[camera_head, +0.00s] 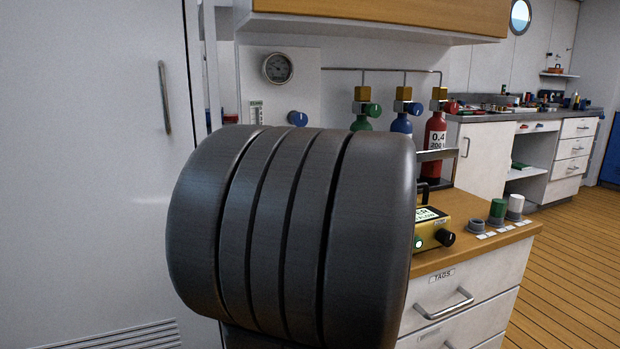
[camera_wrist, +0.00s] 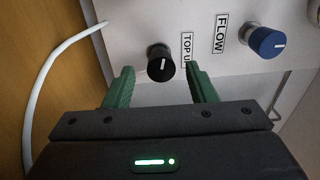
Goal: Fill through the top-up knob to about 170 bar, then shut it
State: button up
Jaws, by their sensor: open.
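In the wrist view a black top-up knob (camera_wrist: 160,63) with a white pointer line sits on the pale panel (camera_wrist: 130,20), beside a label reading "TOP U". My gripper (camera_wrist: 160,78) is open, its two green fingers on either side of and just short of the knob; I cannot tell whether they touch it. A blue knob (camera_wrist: 267,42) marked FLOW is to the right. In the head view the round gauge (camera_head: 278,68) is on the panel, its reading too small to tell. My dark arm hides the top-up knob there; the blue knob (camera_head: 297,118) shows above it.
Green (camera_head: 366,117), blue (camera_head: 402,118) and red (camera_head: 436,135) cylinders stand right of the panel under a pipe. A yellow box (camera_head: 432,228) and small caps are on the wooden counter. A white hose (camera_wrist: 45,80) curves along the left in the wrist view.

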jog(key=p+v, duration=0.1)
jog(key=v, duration=1)
jog(key=shift+s+d, duration=0.1)
jog(key=shift+s, duration=0.25)
